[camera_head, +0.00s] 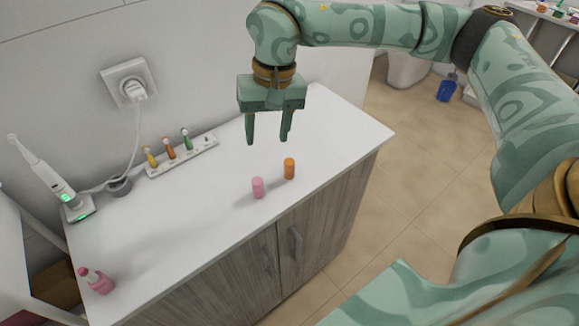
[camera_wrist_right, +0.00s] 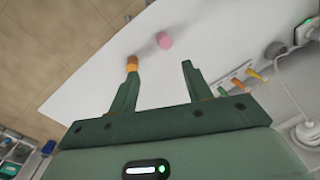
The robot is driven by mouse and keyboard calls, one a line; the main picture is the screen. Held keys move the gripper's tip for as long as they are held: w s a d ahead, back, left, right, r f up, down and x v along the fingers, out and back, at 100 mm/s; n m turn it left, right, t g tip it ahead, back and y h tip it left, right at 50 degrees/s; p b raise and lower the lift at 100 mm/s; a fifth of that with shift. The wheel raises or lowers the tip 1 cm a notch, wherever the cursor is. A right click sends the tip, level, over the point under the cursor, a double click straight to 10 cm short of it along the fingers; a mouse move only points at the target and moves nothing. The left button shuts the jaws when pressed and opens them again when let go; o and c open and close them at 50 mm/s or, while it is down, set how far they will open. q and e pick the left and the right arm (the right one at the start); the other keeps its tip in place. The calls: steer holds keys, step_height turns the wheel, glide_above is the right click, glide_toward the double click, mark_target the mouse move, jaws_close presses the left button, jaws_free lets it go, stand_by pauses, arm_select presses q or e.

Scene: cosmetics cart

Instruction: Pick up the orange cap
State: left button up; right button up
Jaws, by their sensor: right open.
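The orange cap (camera_head: 289,168) stands upright on the white cabinet top (camera_head: 335,130), near its front edge. A pink cap (camera_head: 258,187) stands just to its left, apart from it. My right gripper (camera_head: 268,141) is open and empty, pointing down above the cabinet top, behind and above the two caps. In the right wrist view, the orange cap (camera_wrist_right: 132,63) shows just beyond the tip of the left finger, and the pink cap (camera_wrist_right: 164,40) shows farther off, between the fingers (camera_wrist_right: 160,75). My left gripper is not in view.
A white holder (camera_head: 182,157) with several coloured items stands against the wall. An electric toothbrush (camera_head: 48,172) on a lit base and a pink bottle (camera_head: 96,280) are at the left. A plugged socket (camera_head: 128,82) is on the wall. The middle of the top is clear.

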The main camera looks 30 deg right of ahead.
steer(key=r+h, duration=0.2)
glide_above(289, 162)
steer(key=f+b, duration=0.1)
steer(key=f, duration=0.2)
steer(key=f+b, duration=0.1)
steer(key=f, duration=0.3)
steer(key=f+b, duration=0.1)
steer(key=f, duration=0.2)
steer(key=shift+s+a+f, duration=0.1)
steer(key=shift+s+f, duration=0.15)
steer(key=f, duration=0.2)
steer(key=f+b, duration=0.1)
steer(key=f, duration=0.1)
steer(key=f+b, duration=0.1)
steer(key=shift+w+d+f, duration=0.2)
steer(key=shift+w+f, duration=0.1)
steer(key=shift+f, duration=0.1)
steer(key=shift+r, duration=0.15)
steer(key=shift+c, duration=0.9)
arm_select(q)
steer(key=shift+g, duration=0.3)
steer(key=f, duration=0.1)
steer(key=s+f, duration=0.1)
steer(key=f, duration=0.3)
steer(key=shift+s, duration=0.35)
arm_select(e)
steer(key=c, duration=0.9)
